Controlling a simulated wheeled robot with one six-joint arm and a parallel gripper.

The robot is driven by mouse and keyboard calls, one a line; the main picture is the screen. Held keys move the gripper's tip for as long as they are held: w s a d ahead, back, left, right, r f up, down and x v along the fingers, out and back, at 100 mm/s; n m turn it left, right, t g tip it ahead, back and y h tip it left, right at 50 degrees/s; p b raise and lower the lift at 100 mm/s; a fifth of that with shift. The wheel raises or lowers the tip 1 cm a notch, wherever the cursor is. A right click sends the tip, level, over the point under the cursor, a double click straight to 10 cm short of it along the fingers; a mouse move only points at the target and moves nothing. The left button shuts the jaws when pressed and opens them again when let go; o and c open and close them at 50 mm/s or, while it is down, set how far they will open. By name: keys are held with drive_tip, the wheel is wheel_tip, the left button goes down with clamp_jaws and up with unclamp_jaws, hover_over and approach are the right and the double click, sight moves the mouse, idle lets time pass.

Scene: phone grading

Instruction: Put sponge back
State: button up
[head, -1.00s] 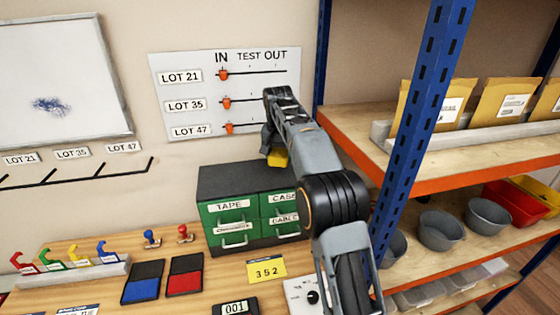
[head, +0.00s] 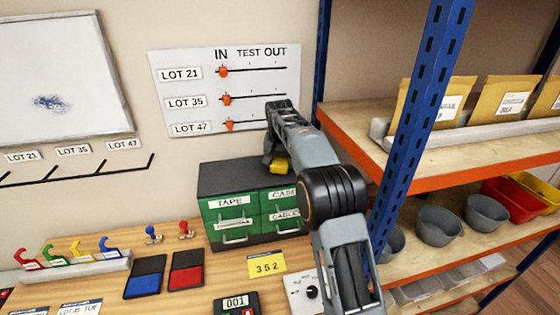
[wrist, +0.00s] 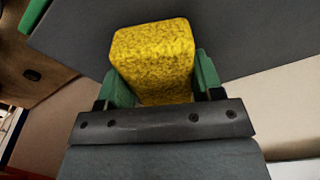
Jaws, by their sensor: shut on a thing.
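A yellow sponge (wrist: 153,52) sits between the two green fingertips of my gripper (wrist: 155,85) in the wrist view. My gripper is shut on it. In the head view the sponge (head: 279,165) shows below the end of my arm, at the dark top of the green drawer cabinet (head: 232,181). In the wrist view the cabinet's dark top (wrist: 240,38) lies behind the sponge. I cannot tell whether the sponge touches that top. My gripper's fingers are mostly hidden in the head view.
A blue shelf post (head: 415,130) and orange-edged shelves stand close to the right of my arm. A slider board (head: 190,90) hangs on the wall behind. Blue and red ink pads (head: 185,270), stamps and a 352 card (head: 266,264) lie on the bench in front.

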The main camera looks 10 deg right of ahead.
sight(280, 161)
drive_tip(key=o, duration=1)
drive_tip(key=shift+o, duration=0.2)
wheel_tip(280, 161, up, 11)
drive_tip(key=s, duration=0.1)
drive_tip(key=s+r+n+t, duration=0.1)
drive_tip(key=s+r+n, duration=0.1)
drive_tip(key=s+r, duration=0.45)
drive_tip(key=s+f+n+t, duration=0.1)
drive_tip(key=s+f, duration=0.7)
drive_tip(key=s, duration=0.5)
drive_tip(key=s+f+n+t, duration=0.1)
drive_tip(key=s+f+t, duration=0.1)
drive_tip(key=s+f, duration=0.6)
drive_tip(key=s, duration=0.5)
drive_tip(key=shift+s+f+n+y, duration=0.3)
